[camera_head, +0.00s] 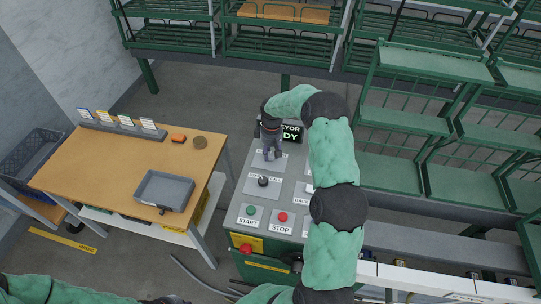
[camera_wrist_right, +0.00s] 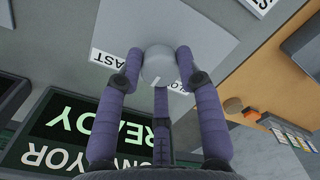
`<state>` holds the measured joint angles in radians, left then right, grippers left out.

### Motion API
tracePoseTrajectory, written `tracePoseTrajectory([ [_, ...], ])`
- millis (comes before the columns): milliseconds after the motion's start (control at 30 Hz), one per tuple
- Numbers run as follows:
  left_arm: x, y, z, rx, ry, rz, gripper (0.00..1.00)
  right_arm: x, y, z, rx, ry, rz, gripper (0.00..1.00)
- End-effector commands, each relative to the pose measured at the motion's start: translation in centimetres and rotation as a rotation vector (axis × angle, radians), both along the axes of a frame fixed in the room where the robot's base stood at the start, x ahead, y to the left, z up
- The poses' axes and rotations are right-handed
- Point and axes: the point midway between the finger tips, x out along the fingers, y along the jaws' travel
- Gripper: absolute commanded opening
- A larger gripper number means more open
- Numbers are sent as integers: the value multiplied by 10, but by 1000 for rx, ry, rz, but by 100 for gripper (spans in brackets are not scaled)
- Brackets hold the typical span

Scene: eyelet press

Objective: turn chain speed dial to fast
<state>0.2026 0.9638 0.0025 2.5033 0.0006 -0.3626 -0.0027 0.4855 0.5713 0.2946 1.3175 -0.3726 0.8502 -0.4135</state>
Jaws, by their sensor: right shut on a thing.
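The chain speed dial (camera_wrist_right: 158,65) is a round grey knob on a light plate (camera_wrist_right: 205,40), with a small pale mark on its near edge. A FAST label (camera_wrist_right: 112,57) lies left of it in the wrist view; the label at its right is partly covered. My right gripper (camera_head: 271,152) reaches down onto the upper plate of the control panel (camera_head: 240,230). Its purple fingers (camera_wrist_right: 158,78) are shut around the dial. The head view hides the dial behind the gripper. My left arm shows along the bottom edge, but its gripper does not.
A display (camera_head: 291,134) reading READY stands behind the dial. A black knob (camera_head: 263,181), a green START button (camera_head: 251,211) and a red STOP button (camera_head: 282,217) sit nearer. A wooden table (camera_head: 110,165) with a grey tray (camera_head: 163,190) stands at left. Green racks line the back.

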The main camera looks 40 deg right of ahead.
Motion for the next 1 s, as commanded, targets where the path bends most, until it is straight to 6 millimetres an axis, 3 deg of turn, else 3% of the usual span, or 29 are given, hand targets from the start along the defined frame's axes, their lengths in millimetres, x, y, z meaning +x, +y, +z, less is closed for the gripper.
tracePoseTrajectory([
  [500, 0, 0, -22, 0, 0, 0, 0, -1, 1, -2, 1, 1, -427, 4],
  [1000, 0, 0, -28, 0, 0, 0, 0, -1, 1, -1, 1, 1, -581, 4],
])
